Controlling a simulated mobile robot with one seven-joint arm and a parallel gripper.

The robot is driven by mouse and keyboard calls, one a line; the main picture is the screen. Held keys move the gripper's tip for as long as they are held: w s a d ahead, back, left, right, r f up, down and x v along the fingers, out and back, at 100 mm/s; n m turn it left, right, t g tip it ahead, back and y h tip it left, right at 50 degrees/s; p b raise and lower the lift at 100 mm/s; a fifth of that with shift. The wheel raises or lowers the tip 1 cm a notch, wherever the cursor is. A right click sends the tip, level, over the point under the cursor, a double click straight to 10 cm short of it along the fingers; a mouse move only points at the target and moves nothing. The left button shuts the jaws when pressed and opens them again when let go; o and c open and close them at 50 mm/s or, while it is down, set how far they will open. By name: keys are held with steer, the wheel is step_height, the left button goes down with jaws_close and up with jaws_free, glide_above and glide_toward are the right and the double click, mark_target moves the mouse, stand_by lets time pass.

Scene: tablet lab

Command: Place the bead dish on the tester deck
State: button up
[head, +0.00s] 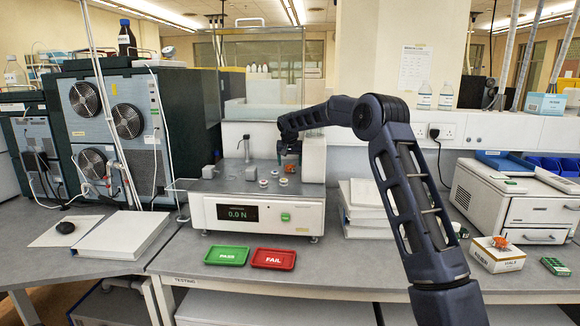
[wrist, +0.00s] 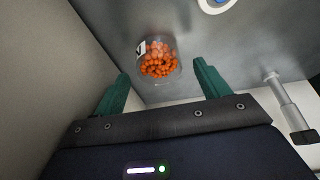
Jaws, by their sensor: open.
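The bead dish (wrist: 158,58), a small clear dish of orange beads with a white label, stands on the grey tester deck (wrist: 100,22). In the head view the dish (head: 289,168) shows as a bit of orange at the back right of the deck (head: 228,184). My gripper (wrist: 162,70) is open, with one green finger to each side of the dish and a gap on both sides. The dish appears just beyond the fingertips and untouched. In the head view my gripper (head: 289,156) is over the deck and partly hidden by my arm.
Small round pieces (head: 263,183) sit on the deck left of the dish. The tester's white column (head: 313,160) stands close on the right. A green PASS tray (head: 227,256) and a red FAIL tray (head: 273,259) lie in front.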

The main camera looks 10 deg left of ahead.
steer(key=v, duration=0.9)
steer(key=shift+s+r, duration=0.15)
steer(key=shift+r, duration=0.25)
steer(key=s+d+f+n+g, duration=0.1)
steer(key=s+f+n, duration=0.15)
steer(key=s, duration=0.35)
steer(key=s+f+n+g, duration=0.1)
steer(key=s+n, duration=0.3)
steer(key=s, duration=0.2)
steer(key=s+d+r+m+t, duration=0.1)
steer(key=s+d+r+m, duration=0.15)
steer(key=s+d, duration=0.95)
steer(key=s+d+r+m, duration=0.1)
steer(key=s+d+r, duration=0.3)
steer(key=s+d, duration=0.75)
steer(key=s+d+f+m, duration=0.1)
steer(key=s+d+f, duration=0.3)
steer(key=s+d, duration=0.4)
steer(key=s+d+f+m, duration=0.2)
steer(key=s+d, duration=0.5)
steer(key=s, duration=0.4)
steer(key=shift+s+d+f+m+t, duration=0.3)
steer(key=shift+s+d+f+t, duration=0.1)
steer(key=shift+f, duration=0.5)
